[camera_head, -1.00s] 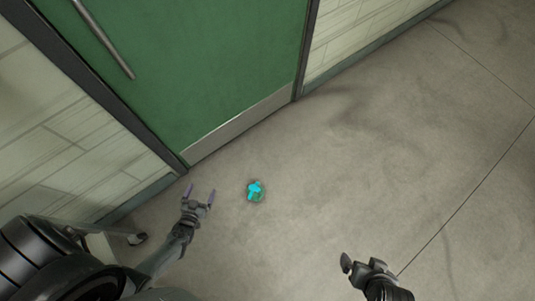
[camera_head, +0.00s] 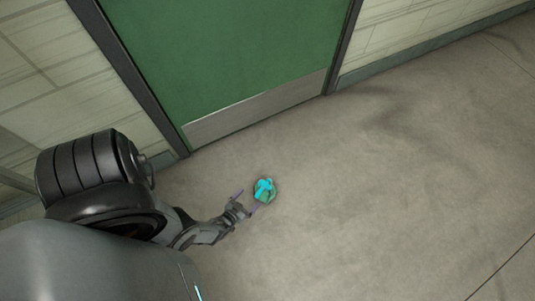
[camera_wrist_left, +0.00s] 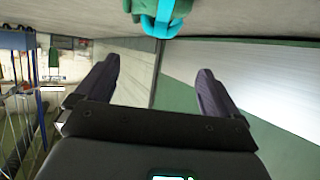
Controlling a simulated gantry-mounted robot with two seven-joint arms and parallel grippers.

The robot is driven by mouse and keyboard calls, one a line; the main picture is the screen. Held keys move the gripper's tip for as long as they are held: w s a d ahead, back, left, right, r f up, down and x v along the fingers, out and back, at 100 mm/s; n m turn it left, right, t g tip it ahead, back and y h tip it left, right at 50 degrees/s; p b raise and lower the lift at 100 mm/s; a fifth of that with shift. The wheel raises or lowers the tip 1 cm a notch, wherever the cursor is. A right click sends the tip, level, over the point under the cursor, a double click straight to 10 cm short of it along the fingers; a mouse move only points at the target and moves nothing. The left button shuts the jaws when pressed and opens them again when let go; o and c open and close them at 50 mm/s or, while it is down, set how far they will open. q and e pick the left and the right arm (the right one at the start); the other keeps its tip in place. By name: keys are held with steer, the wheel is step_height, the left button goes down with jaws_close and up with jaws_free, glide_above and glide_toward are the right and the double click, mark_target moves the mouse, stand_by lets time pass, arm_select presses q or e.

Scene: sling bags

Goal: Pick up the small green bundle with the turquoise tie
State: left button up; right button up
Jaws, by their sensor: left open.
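The small green bundle with the turquoise tie (camera_head: 264,190) lies on the grey floor in the head view, out from the green door. It also shows at the top edge of the left wrist view (camera_wrist_left: 160,14), partly cut off. My left gripper (camera_head: 248,201) is open and empty, right beside the bundle on its left. In the left wrist view my two dark fingers (camera_wrist_left: 158,85) are spread, with the bundle beyond them and not between them. My right gripper is not in view.
A green door (camera_head: 225,55) with a metal kick plate (camera_head: 255,110) stands behind the bundle. Pale block walls (camera_head: 410,40) run on both sides of it. The floor (camera_head: 400,180) to the right is clear.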

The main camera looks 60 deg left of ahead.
mark_target(263, 186)
arm_select(q)
steer(key=b+x, duration=0.1)
steer(key=x, duration=0.2)
steer(key=b+x, duration=0.2)
steer(key=x, duration=0.2)
steer(key=shift+d+f, duration=0.15)
steer(key=shift+f, duration=0.2)
steer(key=shift+w+a+f+b, duration=0.2)
steer(key=shift+w+f+b, duration=0.2)
steer(key=shift+b, duration=0.25)
steer(key=b+x, duration=0.1)
steer(key=x, duration=0.2)
steer(key=shift+b, duration=0.35)
steer(key=shift+w+a+r, duration=0.1)
steer(key=shift+w+a, duration=0.1)
steer(key=shift+w, duration=0.15)
steer(key=shift+s+d, duration=0.15)
steer(key=shift+s, duration=0.1)
steer(key=c, duration=0.4)
steer(key=shift+w, duration=0.15)
steer(key=c, duration=1.3)
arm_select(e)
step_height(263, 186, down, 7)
